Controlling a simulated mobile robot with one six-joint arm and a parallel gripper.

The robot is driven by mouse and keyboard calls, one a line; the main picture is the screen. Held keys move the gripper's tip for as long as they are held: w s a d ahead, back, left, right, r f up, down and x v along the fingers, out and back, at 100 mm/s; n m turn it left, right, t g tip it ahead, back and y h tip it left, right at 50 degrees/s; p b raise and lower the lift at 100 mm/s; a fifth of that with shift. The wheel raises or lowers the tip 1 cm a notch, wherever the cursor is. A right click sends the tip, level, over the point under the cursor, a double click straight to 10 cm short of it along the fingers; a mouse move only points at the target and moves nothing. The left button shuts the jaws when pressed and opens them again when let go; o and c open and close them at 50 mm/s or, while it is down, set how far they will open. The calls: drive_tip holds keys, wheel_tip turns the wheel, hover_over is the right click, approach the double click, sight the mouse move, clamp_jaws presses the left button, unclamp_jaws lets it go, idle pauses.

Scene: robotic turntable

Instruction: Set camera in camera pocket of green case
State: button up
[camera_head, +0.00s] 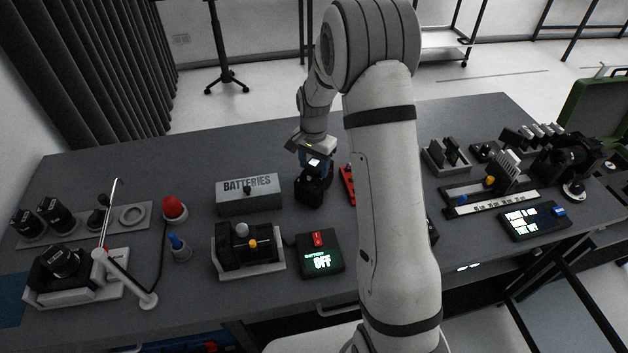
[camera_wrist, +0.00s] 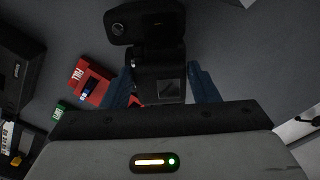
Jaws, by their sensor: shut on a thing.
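My gripper (camera_head: 313,160) is shut on a black camera (camera_head: 311,188), over the middle of the table behind the display box. In the wrist view the camera (camera_wrist: 157,62) sits between my two blue fingers (camera_wrist: 163,85), with a small grey screen on its near face. I cannot tell whether it touches the table. The green case (camera_head: 590,108) stands at the far right edge, its lid raised. The case's inside is mostly cut off or hidden behind black gear, and its camera pocket cannot be made out.
A grey BATTERIES box (camera_head: 249,196) stands left of the held camera. A display box reading OFF (camera_head: 319,258) is in front. A red block (camera_wrist: 92,80) lies close by. Another black camera (camera_head: 64,262) sits on a stand at left. Several devices crowd the right side.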

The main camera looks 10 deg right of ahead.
clamp_jaws()
drive_tip(key=shift+r, duration=0.1)
idle(0.3)
